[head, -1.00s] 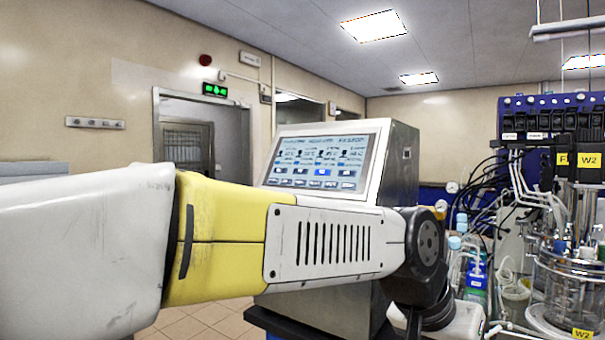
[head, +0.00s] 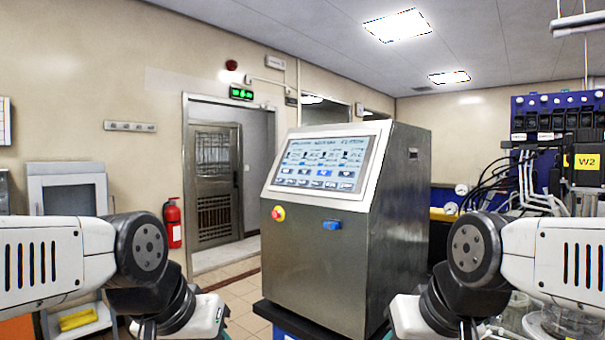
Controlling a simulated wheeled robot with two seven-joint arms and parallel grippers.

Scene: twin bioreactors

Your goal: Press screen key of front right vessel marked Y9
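A steel control cabinet (head: 340,265) stands ahead of me with a tilted touch screen (head: 325,163) on its upper front. The screen shows several columns of readings with a row of keys below them. One key is bright blue; the labels are too small to read, so I cannot tell which belongs to Y9. My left arm comes in at the lower left and my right arm at the lower right, both below the screen and apart from it. The fingertips of both grippers are outside the picture.
The cabinet front carries a red and yellow stop button (head: 278,213) and a blue switch (head: 332,225). At right stands bioreactor equipment with a yellow W2 label (head: 586,162), tubes and glassware. A fire extinguisher (head: 172,224) and a door (head: 214,185) are behind at left.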

